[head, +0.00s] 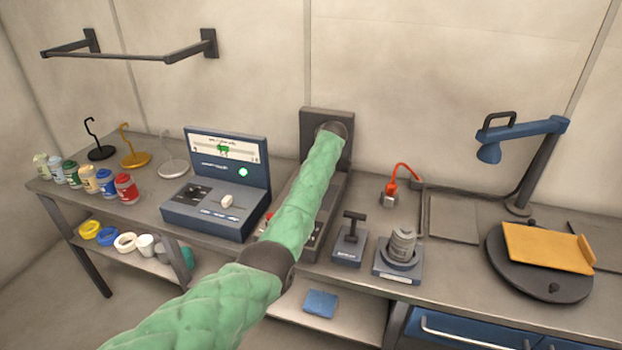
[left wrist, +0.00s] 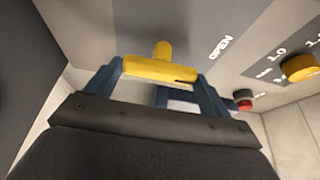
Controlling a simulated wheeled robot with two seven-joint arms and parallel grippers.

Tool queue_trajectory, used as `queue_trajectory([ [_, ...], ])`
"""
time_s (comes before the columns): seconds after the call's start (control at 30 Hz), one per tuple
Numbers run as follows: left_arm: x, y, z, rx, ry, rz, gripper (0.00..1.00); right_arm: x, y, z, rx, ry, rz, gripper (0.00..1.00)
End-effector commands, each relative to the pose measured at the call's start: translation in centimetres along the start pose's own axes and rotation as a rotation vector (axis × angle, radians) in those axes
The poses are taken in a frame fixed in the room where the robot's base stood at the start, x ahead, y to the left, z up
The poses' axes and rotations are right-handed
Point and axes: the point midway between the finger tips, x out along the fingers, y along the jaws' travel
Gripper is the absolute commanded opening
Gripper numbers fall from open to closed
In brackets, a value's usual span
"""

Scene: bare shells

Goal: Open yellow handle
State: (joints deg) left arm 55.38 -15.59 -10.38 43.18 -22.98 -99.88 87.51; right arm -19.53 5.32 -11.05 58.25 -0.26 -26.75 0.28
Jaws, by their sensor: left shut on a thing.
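The yellow handle (left wrist: 160,71) shows in the left wrist view as a T-shaped grip, its stem running up to a grey panel marked with the word OPEN. My left gripper (left wrist: 158,76) has its blue fingers at the two ends of the yellow bar and is shut on it. In the head view my green-sleeved left arm reaches to the grey upright box (head: 327,114) at the back of the bench. There the arm hides the handle and the fingers. My right gripper is in neither view.
The panel carries a red button (left wrist: 243,97) and a yellow knob (left wrist: 300,68). A blue console (head: 213,215) stands left of my arm. A small lever block (head: 348,250) and a grey cylinder on a base (head: 403,243) stand right. A wall rail (head: 125,56) hangs upper left.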

Motion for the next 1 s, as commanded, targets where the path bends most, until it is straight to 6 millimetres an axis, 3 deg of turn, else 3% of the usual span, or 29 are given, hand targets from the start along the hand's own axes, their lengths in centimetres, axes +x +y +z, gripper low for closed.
queue_trajectory([
  [0.03,-0.4,0.2,-0.1,-0.002,0.001,0.006,0.84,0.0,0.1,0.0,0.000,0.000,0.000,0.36],
  [0.13,-0.4,0.1,-0.1,-0.001,0.001,0.005,1.00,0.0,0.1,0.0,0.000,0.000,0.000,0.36],
  [0.47,-0.6,0.1,0.0,-0.001,0.000,0.003,1.00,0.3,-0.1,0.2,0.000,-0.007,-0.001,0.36],
  [0.6,-2.1,0.2,0.1,-0.001,0.000,0.006,1.00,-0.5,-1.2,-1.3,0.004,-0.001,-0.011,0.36],
  [1.0,-7.0,0.2,0.1,-0.001,0.001,0.006,1.00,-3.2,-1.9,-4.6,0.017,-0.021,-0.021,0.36],
])
